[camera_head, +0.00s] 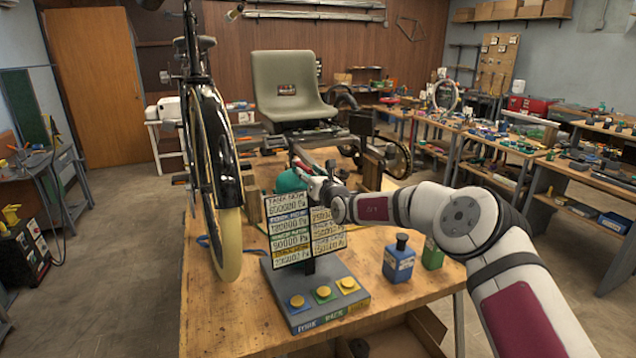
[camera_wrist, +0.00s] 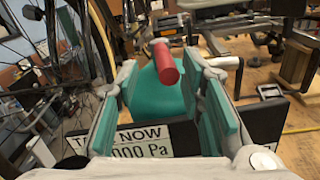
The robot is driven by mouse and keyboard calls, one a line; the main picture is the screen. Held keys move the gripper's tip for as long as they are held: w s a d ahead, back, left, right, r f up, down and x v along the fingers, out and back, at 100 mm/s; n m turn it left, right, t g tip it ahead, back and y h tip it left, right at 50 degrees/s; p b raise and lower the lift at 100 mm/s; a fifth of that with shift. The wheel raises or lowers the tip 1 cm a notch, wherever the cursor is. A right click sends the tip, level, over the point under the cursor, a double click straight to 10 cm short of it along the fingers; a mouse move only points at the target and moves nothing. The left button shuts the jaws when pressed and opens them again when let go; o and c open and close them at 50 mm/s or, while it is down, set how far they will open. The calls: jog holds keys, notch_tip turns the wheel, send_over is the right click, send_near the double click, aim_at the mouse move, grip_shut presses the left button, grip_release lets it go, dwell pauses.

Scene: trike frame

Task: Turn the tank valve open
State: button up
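The teal tank (camera_head: 287,182) lies on the wooden workbench behind the pressure sign, partly hidden by it and by my gripper. In the wrist view, the tank's rounded teal body (camera_wrist: 172,98) shows between my fingers. A red cylindrical valve handle (camera_wrist: 165,62) stands out above the tank. My gripper (camera_wrist: 160,68) is open, with one teal-padded finger on each side of the red handle. Gaps show between the handle and both pads, so I see no grip on it. In the head view, my gripper (camera_head: 308,176) reaches in from the right, just behind the sign.
The pressure sign (camera_head: 290,229) stands close in front of my gripper, on a grey button base (camera_head: 318,292).

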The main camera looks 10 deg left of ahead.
jog(key=v, duration=0.6)
jog(key=shift+s+d, duration=0.15)
jog(key=shift+s, duration=0.05)
